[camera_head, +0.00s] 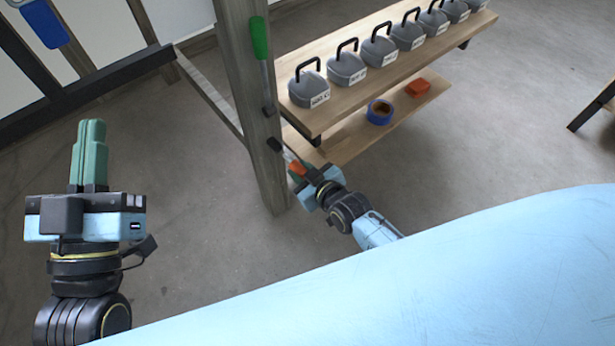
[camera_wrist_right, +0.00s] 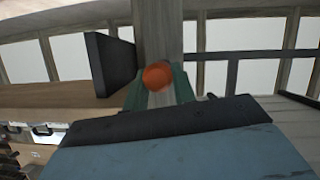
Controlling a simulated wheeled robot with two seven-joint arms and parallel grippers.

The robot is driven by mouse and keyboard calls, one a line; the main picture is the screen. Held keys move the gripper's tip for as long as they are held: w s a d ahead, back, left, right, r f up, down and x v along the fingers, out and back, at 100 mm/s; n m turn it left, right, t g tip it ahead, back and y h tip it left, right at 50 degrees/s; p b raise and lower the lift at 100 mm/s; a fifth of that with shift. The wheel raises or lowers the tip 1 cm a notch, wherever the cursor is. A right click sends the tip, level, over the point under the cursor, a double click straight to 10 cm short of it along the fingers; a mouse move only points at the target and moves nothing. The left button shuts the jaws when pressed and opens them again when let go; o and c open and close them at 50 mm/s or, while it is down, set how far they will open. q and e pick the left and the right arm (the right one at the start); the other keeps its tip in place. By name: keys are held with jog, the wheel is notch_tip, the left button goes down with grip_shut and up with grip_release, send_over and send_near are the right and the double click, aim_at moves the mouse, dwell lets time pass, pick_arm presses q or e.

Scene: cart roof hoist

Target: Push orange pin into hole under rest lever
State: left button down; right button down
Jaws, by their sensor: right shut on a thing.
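A wooden post (camera_head: 250,110) stands upright at the centre of the head view. A lever with a green handle (camera_head: 260,38) runs down its face to a dark fitting (camera_head: 268,108). A small dark part (camera_head: 275,145) sits lower on the post. My right gripper (camera_head: 298,166) is shut on the orange pin (camera_head: 296,169), close to the post below that part. In the right wrist view the pin's round orange end (camera_wrist_right: 158,76) shows between the green fingers. The hole and the pin's tip are hidden. My left gripper (camera_head: 89,150) is shut and empty, well left of the post.
A wooden shelf (camera_head: 350,95) right of the post carries several grey weights with black handles (camera_head: 347,68). Its lower board holds a blue tape roll (camera_head: 379,112) and a red-orange object (camera_head: 418,88). A dark block (camera_wrist_right: 110,65) shows in the right wrist view. Floor between my left gripper and the post is clear.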

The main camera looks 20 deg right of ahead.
aim_at(286, 156)
pick_arm(q)
jog(key=shift+s+r, duration=0.15)
jog(key=shift+r, duration=0.15)
pick_arm(e)
jog(key=shift+w+a, duration=0.15)
jog(key=shift+w, duration=0.2)
pick_arm(q)
jog(key=shift+h, duration=0.3)
jog(key=shift+r+p, duration=0.7)
jog(key=shift+r, duration=0.05)
dwell(0.9)
jog(key=shift+f+b, duration=0.75)
pick_arm(e)
jog(key=shift+w+a, duration=0.25)
jog(key=shift+w, duration=0.45)
jog(key=shift+w+a, duration=0.3)
jog(key=shift+w, duration=0.45)
jog(key=shift+w+a, duration=0.25)
jog(key=shift+w, duration=0.45)
jog(key=c, duration=1.1)
grip_release()
jog(key=shift+o, duration=0.2)
